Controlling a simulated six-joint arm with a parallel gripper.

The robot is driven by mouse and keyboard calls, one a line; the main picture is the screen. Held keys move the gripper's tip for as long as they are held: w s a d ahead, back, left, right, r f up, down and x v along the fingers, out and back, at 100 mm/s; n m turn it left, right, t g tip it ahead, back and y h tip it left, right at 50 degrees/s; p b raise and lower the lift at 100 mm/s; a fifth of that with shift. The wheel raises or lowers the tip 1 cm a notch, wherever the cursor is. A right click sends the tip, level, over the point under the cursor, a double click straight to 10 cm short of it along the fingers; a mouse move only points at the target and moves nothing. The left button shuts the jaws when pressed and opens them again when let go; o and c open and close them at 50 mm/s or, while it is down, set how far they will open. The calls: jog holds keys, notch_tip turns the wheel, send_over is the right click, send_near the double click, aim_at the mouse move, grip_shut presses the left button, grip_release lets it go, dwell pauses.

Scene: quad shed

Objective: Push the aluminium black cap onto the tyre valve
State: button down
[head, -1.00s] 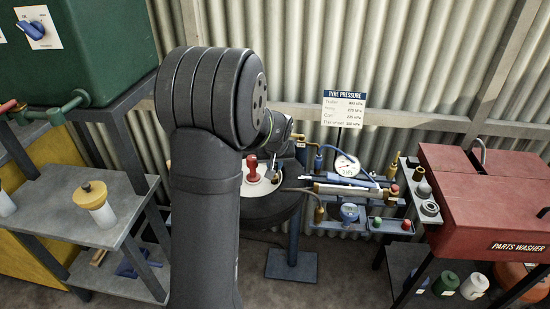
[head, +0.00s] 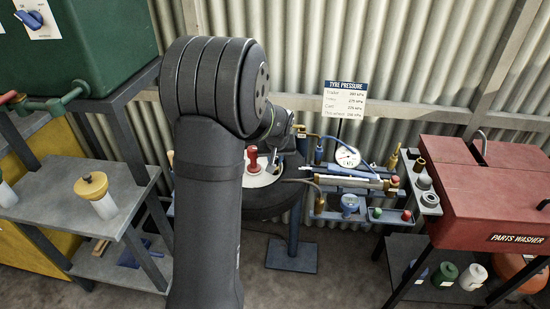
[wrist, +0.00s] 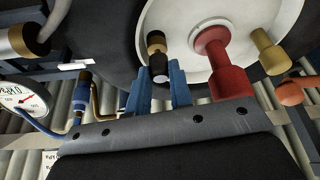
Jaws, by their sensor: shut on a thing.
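In the wrist view, the two blue fingers of my gripper (wrist: 160,88) are shut on the small black cap (wrist: 160,70), whose lower part sits between the tips. A brass valve stem with a dark band (wrist: 156,41) stands in line with the cap on the white wheel centre (wrist: 182,22). Cap and stem look end to end; I cannot tell whether the cap is seated or only touching. The black tyre (head: 228,209) shows partly behind my arm in the head view, where fingers and cap are hidden.
A thick red fitting (wrist: 218,58) and a brass fitting (wrist: 268,50) stand close right of the fingers. A gauge (wrist: 22,100) with a blue hose is at the left. In the head view, a tool rack (head: 352,215) and a red parts washer (head: 485,195) are right of the tyre.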

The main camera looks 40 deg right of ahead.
jog(key=shift+f, duration=0.65)
dwell(0.5)
jog(key=c, duration=1.6)
grip_release()
jog(key=shift+o, duration=0.2)
jog(key=v, duration=1.1)
jog(key=shift+d, duration=0.1)
jog(key=x, duration=0.9)
jog(key=shift+r, duration=0.15)
